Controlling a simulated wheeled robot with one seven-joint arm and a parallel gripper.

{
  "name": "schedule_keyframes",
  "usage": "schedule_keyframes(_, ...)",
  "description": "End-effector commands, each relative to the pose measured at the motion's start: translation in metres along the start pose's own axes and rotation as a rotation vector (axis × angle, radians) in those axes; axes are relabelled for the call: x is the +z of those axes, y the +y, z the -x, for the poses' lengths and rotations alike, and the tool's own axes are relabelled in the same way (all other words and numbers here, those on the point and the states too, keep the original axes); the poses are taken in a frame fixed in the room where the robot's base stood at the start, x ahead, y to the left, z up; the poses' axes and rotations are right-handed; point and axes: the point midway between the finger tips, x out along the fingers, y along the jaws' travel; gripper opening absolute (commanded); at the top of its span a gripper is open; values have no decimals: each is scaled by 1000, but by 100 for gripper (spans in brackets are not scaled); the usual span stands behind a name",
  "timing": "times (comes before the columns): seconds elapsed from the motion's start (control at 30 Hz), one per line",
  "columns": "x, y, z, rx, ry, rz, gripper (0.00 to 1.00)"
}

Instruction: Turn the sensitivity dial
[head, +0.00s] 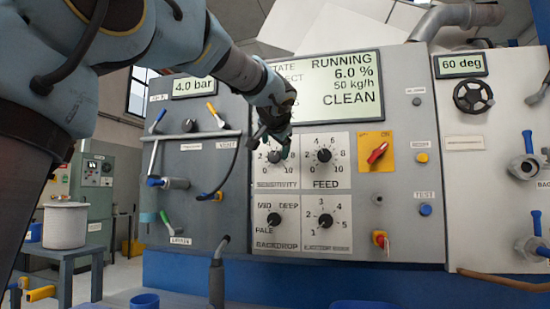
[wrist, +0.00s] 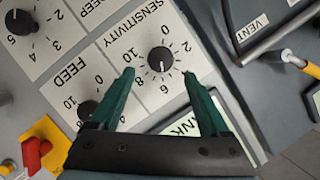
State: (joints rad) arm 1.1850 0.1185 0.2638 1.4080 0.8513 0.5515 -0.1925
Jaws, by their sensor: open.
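The sensitivity dial (head: 274,157) is a black round knob on a white plate in the head view, partly covered by my gripper. In the wrist view the sensitivity dial (wrist: 161,60) shows clearly, with a ring of numbers around it. My gripper (head: 284,142) points at the panel in front of the dial's plate. In the wrist view my gripper (wrist: 159,74) has its two green fingers spread apart, one tip on each side of the dial and slightly below it in the picture. Nothing is between the fingers except the view of the dial; I cannot tell whether they touch it.
The feed dial (head: 323,155) is just right of the sensitivity plate. The backdrop dial (head: 273,219) and another dial (head: 325,220) sit below. A red switch (head: 377,153) on yellow is farther right. The display (head: 335,88) above reads RUNNING, 6.0 %, 50 kg/h, CLEAN. Levers and a rail are left.

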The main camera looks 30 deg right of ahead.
Motion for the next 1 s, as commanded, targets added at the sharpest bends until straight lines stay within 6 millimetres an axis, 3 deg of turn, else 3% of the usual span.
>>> schedule_keyframes(0.1, 1, 1, 24, 0, 4, 1, 80)
schedule_keyframes(0.33, 0, 0, 49, -1, 0, -1, 80)
schedule_keyframes(1.0, 0, 0, 52, -1, 0, -1, 80)
